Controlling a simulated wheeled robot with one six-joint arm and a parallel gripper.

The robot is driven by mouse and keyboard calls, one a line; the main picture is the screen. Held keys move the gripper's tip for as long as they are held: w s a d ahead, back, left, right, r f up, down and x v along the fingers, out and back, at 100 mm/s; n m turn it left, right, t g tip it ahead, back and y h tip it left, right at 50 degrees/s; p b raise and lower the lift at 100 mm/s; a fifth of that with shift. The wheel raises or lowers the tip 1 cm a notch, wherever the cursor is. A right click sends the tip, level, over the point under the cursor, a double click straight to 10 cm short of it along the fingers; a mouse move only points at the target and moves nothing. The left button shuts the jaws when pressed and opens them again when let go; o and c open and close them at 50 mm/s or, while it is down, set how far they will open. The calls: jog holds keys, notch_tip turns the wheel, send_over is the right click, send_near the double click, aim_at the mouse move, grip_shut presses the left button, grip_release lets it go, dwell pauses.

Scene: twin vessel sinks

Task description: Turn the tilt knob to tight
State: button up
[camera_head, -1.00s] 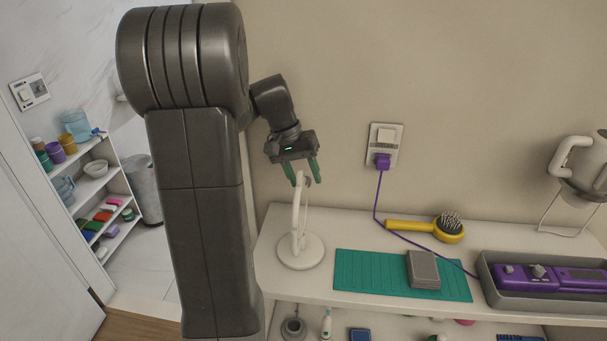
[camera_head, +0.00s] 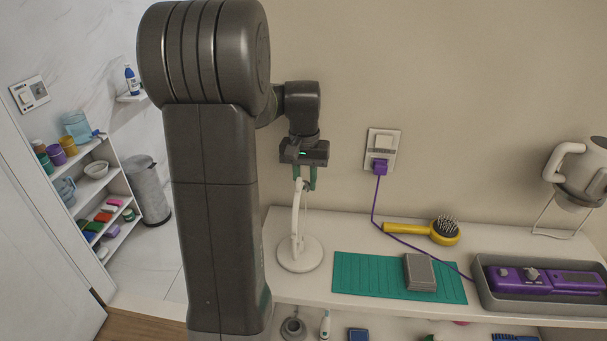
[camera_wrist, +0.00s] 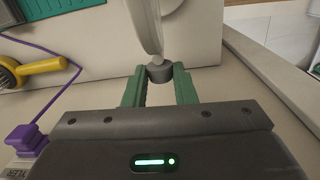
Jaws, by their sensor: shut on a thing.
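A white stand (camera_head: 295,225) with a round base stands at the left end of the counter. In the wrist view its white upper part (camera_wrist: 150,25) rises to a small dark grey knob (camera_wrist: 160,73), which I take to be the tilt knob. My gripper (camera_head: 304,186) points down at the top of the stand. In the wrist view the green fingertips of my gripper (camera_wrist: 160,80) are on either side of the dark knob and shut on it. The knob is mostly hidden in the head view.
A green mat (camera_head: 350,275) with a grey box (camera_head: 420,272) lies right of the stand. A yellow hairbrush (camera_head: 410,229), a purple cord from the wall socket (camera_head: 382,148) and a grey tray (camera_head: 484,286) holding a purple device are farther right. A wall is behind.

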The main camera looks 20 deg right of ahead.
jog(key=shift+s+d+r+t+y+p, duration=0.15)
jog(key=shift+t+y+p, duration=0.15)
jog(key=shift+y, duration=0.25)
jog(key=shift+d+f+t+y+p, duration=0.1)
jog(key=shift+d+t+y+p, duration=0.1)
jog(key=shift+t+y, duration=0.3)
jog(key=shift+s+d+t+y, duration=0.1)
jog(key=shift+t+y, duration=0.5)
jog(key=shift+y, duration=0.55)
jog(key=o, duration=1)
jog(key=b+v, duration=0.1)
jog(key=v, duration=1.2)
jog(key=shift+s+d+r, duration=0.15)
jog(key=shift+s+d, duration=0.05)
jog(key=shift+d, duration=0.1)
